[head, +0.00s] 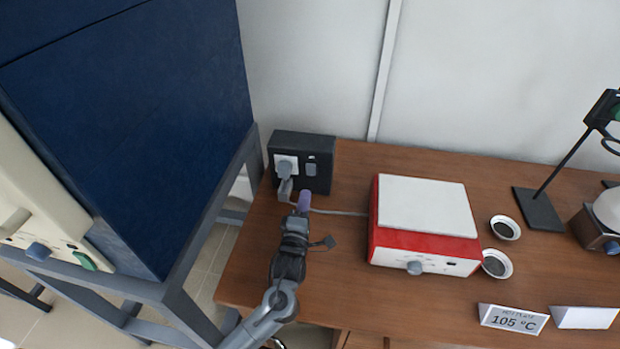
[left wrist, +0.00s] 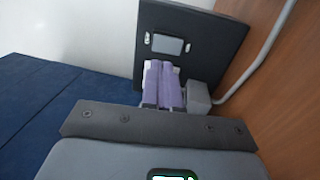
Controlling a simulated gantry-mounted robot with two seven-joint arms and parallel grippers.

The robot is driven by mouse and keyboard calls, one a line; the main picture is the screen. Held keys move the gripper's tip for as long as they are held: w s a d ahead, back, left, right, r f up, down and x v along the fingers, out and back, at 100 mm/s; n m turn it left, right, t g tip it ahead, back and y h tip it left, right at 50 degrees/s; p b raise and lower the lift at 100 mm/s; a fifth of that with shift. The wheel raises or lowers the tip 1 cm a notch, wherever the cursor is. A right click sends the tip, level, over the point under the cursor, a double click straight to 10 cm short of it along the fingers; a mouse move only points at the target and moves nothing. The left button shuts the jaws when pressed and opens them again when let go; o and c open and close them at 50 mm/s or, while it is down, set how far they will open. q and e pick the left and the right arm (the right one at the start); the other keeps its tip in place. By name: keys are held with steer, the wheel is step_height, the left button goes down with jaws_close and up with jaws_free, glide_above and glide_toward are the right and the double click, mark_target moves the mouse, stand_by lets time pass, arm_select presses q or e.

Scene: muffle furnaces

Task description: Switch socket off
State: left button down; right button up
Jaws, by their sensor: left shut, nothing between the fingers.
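A black socket box (head: 318,150) stands at the back left of the wooden table, against the wall. A white outlet with a grey plug (head: 286,168) is on its left, and a small grey rocker switch (head: 311,169) is to the right of it. My left gripper (head: 304,200) is shut and empty, in front of the box and below the switch. In the left wrist view, the shut purple fingers (left wrist: 163,84) point at the box's dark face (left wrist: 203,38), just below the switch (left wrist: 167,45). I cannot tell whether they touch it. My right gripper is not in view.
A red and white hot plate (head: 424,225) stands to the right, its grey cable (head: 340,212) running towards the box. Two small dishes, a 105 °C card (head: 513,319) and a stand (head: 540,208) are further right. A blue cabinet (head: 130,120) is on the left.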

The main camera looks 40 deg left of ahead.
mark_target(312, 168)
arm_select(q)
steer(key=b+x, duration=0.1)
steer(key=x, duration=0.7)
steer(key=shift+w, duration=0.15)
